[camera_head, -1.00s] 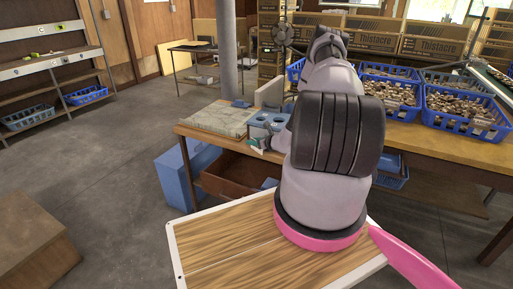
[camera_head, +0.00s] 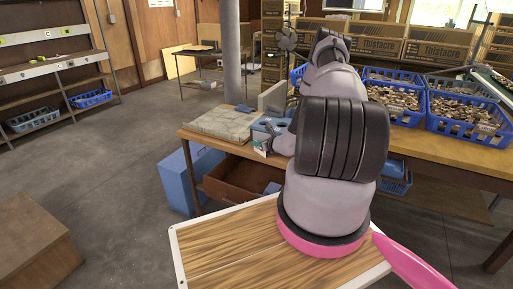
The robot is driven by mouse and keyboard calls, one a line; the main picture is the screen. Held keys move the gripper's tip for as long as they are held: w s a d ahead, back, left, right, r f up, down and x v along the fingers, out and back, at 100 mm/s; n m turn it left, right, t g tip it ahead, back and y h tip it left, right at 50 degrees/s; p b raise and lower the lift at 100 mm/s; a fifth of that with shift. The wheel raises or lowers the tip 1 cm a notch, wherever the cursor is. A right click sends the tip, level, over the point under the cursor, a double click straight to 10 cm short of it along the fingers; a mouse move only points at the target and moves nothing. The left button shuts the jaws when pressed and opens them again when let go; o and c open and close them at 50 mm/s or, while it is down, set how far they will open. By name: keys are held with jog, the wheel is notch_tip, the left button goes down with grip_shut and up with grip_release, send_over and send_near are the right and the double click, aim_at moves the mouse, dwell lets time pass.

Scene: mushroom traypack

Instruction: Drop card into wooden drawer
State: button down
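The open wooden drawer (camera_head: 236,181) is a brown box below the workbench top, left of my arm, with its inside partly visible. A small dark green and white shape at the bench's front edge, above the drawer's right part, appears to be my gripper (camera_head: 263,147) at the end of my arm. A pale flat piece there may be the card, but it is too small to be sure. My arm's large links hide much of this area, and I cannot make out the fingers.
The wooden workbench (camera_head: 437,160) carries a grey slab (camera_head: 222,123), a blue block (camera_head: 268,126) and blue crates (camera_head: 469,121) of mushrooms. A blue bin (camera_head: 185,178) stands left of the drawer. A brown box (camera_head: 36,246) stands at lower left. The floor between is clear.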

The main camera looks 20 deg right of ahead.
notch_tip(320, 180, up, 9)
jog(key=shift+f, duration=0.1)
dwell(0.4)
jog(key=s+a+r, duration=0.3)
jog(key=a+r, duration=0.4)
jog(key=r, duration=0.5)
jog(key=s+a+r, duration=0.4)
jog(key=a+r, duration=0.3)
jog(key=r, duration=0.6)
jog(key=shift+a+r, duration=0.1)
